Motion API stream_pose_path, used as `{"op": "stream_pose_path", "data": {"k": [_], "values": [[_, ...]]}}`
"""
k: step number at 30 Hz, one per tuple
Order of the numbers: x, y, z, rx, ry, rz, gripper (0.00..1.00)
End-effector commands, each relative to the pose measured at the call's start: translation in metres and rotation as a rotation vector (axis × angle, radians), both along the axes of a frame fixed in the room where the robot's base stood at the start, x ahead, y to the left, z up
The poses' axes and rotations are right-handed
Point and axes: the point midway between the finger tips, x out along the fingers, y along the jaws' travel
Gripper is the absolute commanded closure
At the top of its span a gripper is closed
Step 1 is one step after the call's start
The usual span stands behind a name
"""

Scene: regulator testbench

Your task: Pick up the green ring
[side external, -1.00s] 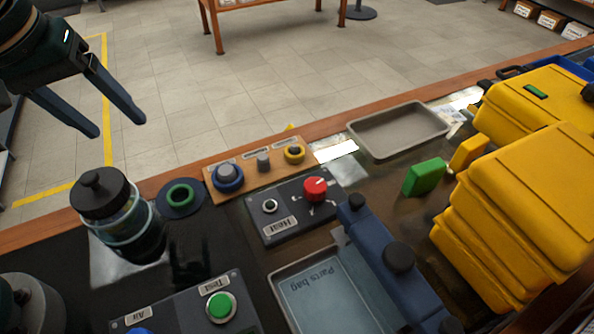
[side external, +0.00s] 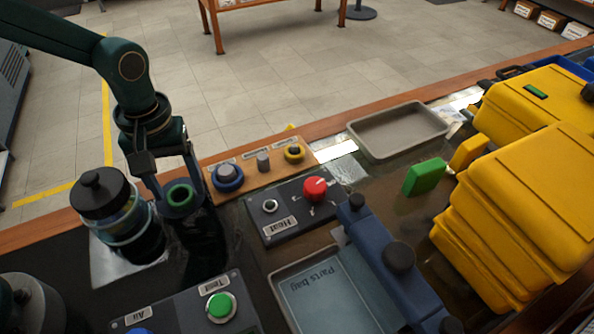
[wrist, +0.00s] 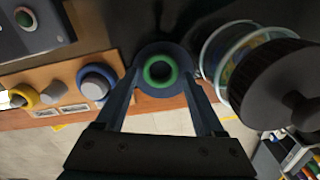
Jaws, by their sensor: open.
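The green ring (side external: 180,195) lies on a round dark blue base on the dark bench, just right of the jar with a black lid (side external: 99,192). In the wrist view the green ring (wrist: 160,71) shows between the tips of my two fingers. My gripper (side external: 180,202) points down over the ring with one finger on each side of it. My gripper (wrist: 163,92) is open and holds nothing. Whether the fingers touch the blue base cannot be told.
The jar (wrist: 254,62) stands close beside one finger. A wooden board (side external: 257,171) with blue, grey and yellow ringed pegs is to the right. The Heat panel with a red knob (side external: 315,189), a grey tray (side external: 398,130) and yellow cases (side external: 520,210) lie farther right.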

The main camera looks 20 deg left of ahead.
Motion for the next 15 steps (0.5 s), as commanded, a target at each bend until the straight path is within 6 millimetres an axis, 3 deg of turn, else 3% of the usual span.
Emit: {"op": "stream_pose_path", "data": {"k": [9, 10, 15], "values": [[0.0001, 0.0002, -0.0050, 0.000, -0.001, 0.000, 0.30], [0.0001, 0.0002, -0.0050, 0.000, -0.001, 0.000, 0.33], [0.0001, 0.0002, -0.0048, 0.000, -0.001, 0.000, 0.97]]}}
